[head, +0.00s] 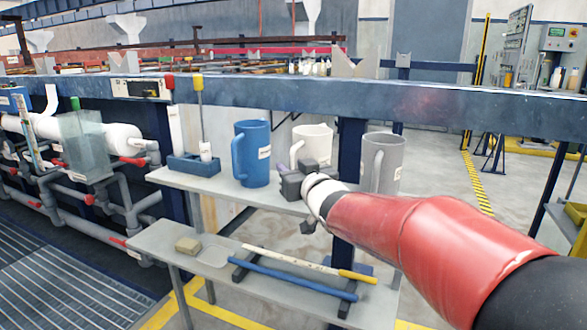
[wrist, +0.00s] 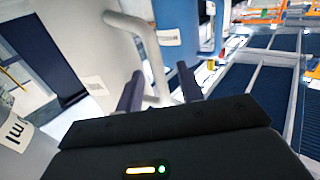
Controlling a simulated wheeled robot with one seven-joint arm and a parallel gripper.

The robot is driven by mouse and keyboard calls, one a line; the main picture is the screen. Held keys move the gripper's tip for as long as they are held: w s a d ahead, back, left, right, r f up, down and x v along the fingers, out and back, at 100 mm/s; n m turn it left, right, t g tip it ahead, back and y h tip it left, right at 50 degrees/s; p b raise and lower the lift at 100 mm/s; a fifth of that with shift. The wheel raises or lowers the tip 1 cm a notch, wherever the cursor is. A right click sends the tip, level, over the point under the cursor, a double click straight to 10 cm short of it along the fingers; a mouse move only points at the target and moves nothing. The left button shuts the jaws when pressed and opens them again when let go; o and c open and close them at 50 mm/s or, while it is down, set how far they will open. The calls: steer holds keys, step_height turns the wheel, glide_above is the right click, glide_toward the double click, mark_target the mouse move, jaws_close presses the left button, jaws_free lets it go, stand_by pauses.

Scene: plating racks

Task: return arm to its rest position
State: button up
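My gripper (head: 298,180) is at the upper shelf, in front of the white jug (head: 315,138), between the blue jug (head: 254,150) and the grey jug (head: 384,160). My red and black arm reaches in from the lower right. In the wrist view my gripper (wrist: 160,82) has its two dark fingers apart. The handle of the white jug (wrist: 95,50) shows between them, with gaps on both sides; I cannot tell how deep it lies. The blue jug (wrist: 180,35) is just beyond. All three jugs stand upright.
A blue tray (head: 190,165) with a small white bottle is on the upper shelf's left. The lower shelf (head: 160,242) holds a sponge block, a shallow dish and two rods. A blue beam (head: 450,105) runs above. Pipes and tanks are at left; open floor is at right.

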steer(key=s+d+f+m+g+h+p, duration=0.15)
steer(key=s+d+f+h, duration=0.25)
steer(key=s+d, duration=0.55)
steer(key=s+d+f+m+g+h, duration=0.35)
steer(key=s+d, duration=0.45)
steer(key=s, duration=0.3)
steer(key=s+d+f+g, duration=0.1)
steer(key=s+f+g, duration=0.1)
steer(key=s, duration=0.5)
steer(key=s+d+f+g, duration=0.1)
steer(key=s+f+g, duration=0.2)
steer(key=s+f, duration=0.2)
steer(key=s, duration=0.3)
steer(key=shift+f+g+h+p, duration=0.3)
steer(key=shift+h, duration=0.05)
